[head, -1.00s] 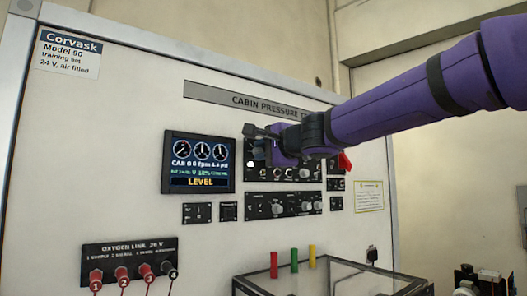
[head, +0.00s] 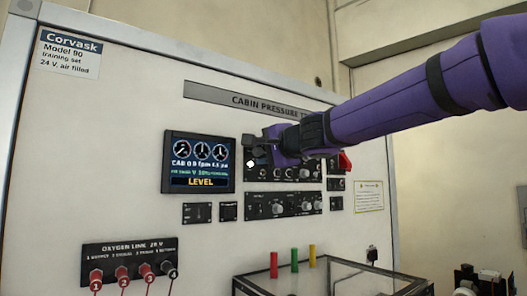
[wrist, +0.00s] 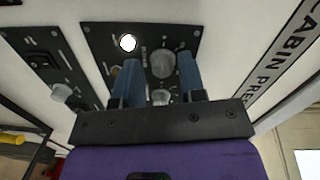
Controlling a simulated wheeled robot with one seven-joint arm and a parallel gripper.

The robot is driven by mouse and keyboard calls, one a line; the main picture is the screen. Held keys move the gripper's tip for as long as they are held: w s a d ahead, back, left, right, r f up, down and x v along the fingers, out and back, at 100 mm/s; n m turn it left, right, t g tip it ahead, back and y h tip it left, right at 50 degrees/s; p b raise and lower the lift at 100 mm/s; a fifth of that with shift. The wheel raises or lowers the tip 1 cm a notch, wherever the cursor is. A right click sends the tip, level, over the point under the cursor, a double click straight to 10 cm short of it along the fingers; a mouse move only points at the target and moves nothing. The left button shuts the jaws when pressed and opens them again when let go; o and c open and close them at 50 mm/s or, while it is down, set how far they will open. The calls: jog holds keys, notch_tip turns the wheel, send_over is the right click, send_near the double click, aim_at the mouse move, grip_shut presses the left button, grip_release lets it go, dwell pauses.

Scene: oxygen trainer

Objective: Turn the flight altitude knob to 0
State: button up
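My gripper (wrist: 158,72) is in front of the upper black knob panel (wrist: 100,38), which also shows partly behind my arm in the head view (head: 263,176). Its two blue fingers are apart. A round grey knob (wrist: 162,63) shows between them, with a slight gap on the left side; contact on the right is unclear. A second pale knob (wrist: 160,97) sits lower between the finger bases. The small labels are too blurred to tell which one is flight altitude. My gripper (head: 268,142) hides the panel's upper part in the head view.
A display (head: 199,162) reads LEVEL at left. A lower knob panel (head: 284,205) and a red handle (head: 345,161) are nearby. A white round light (wrist: 128,42) is beside the left finger. A glass-topped case (head: 330,278) stands below.

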jog(key=shift+o, duration=0.5)
jog(key=shift+r, duration=0.1)
jog(key=shift+s+d, duration=0.2)
jog(key=shift+s, duration=0.05)
jog(key=v, duration=1)
jog(key=shift+d, duration=0.1)
jog(key=s+d+f+n+g+h, duration=0.2)
jog(key=s+d+f+g+h, duration=0.1)
jog(key=s+d+f, duration=0.4)
jog(key=s+d+f+n+g+h, duration=0.3)
jog(key=s+d+f, duration=0.5)
jog(key=f, duration=0.6)
jog(key=s+d+f+n+g+h, duration=0.2)
jog(key=s+d+f+n+h, duration=0.1)
jog(key=s+d+f, duration=0.4)
jog(key=s+f+h, duration=0.1)
jog(key=s+f, duration=0.2)
jog(key=f, duration=0.1)
jog(key=shift+s+d+g, duration=0.3)
jog(key=shift+d+g, duration=0.05)
jog(key=shift+g, duration=0.05)
jog(key=shift+c, duration=0.3)
